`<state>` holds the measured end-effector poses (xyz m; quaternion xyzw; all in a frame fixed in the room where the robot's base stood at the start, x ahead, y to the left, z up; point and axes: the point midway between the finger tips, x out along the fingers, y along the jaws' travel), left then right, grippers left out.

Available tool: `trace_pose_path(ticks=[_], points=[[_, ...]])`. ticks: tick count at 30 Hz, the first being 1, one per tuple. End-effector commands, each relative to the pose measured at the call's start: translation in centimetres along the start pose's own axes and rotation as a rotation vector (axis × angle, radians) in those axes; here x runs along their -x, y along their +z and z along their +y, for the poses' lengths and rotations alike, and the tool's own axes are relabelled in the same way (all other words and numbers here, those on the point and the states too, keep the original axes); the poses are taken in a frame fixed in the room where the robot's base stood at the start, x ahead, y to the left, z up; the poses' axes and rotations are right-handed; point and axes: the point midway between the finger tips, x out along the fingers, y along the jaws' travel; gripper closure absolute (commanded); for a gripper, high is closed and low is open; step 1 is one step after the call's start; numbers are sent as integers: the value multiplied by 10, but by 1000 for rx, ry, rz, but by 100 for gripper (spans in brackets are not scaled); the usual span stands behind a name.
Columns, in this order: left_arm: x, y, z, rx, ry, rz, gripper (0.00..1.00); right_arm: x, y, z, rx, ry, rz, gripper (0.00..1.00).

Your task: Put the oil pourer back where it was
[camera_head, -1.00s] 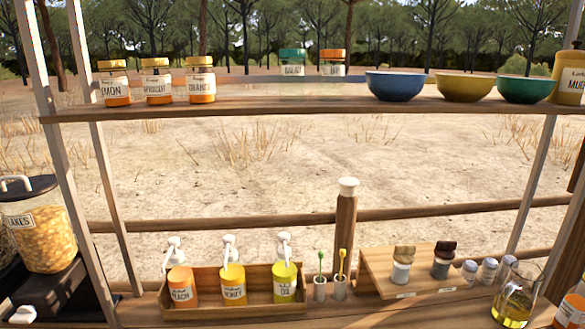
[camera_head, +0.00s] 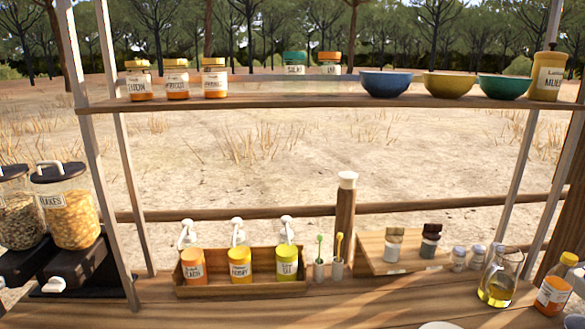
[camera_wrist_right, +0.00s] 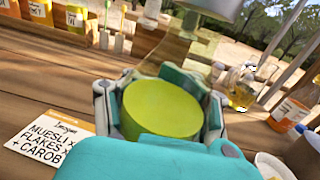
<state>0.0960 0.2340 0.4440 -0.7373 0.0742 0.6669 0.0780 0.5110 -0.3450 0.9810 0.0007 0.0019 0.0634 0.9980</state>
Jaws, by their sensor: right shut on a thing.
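In the right wrist view my right gripper (camera_wrist_right: 160,112) is shut on what looks like the oil pourer (camera_wrist_right: 160,105). Its yellow-green round part sits between the fingers. A clear, narrowing glass part and a grey-green top seem to rise beyond it. The held thing is above the wooden counter. Neither gripper shows in the head view. A wooden tray (camera_head: 240,289) on the counter holds three pump bottles, orange (camera_head: 193,267), yellow-orange (camera_head: 240,265) and yellow-green (camera_head: 287,263). A glass jug with yellow liquid (camera_head: 497,280) stands at the right.
Two small holders with dippers (camera_head: 328,268) and a wooden stand with jars (camera_head: 400,258) stand near the tray. Cereal dispensers (camera_head: 66,215) are at the left. An order card (camera_wrist_right: 50,133) lies on the counter, whose front middle is clear.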

Motion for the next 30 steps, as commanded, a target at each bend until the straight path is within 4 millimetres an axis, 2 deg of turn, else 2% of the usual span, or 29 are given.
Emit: trace_pose_path(ticks=[3,8,17,24,30], points=[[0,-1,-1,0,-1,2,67,-3,12,-11,3,32,-2,100],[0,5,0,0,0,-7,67,4,12,10,-2,45,-1,100],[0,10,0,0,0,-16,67,25,14,58,-4,69,0,100],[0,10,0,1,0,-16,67,59,21,114,-8,69,1,100],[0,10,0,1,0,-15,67,91,30,151,-7,50,1,100]])
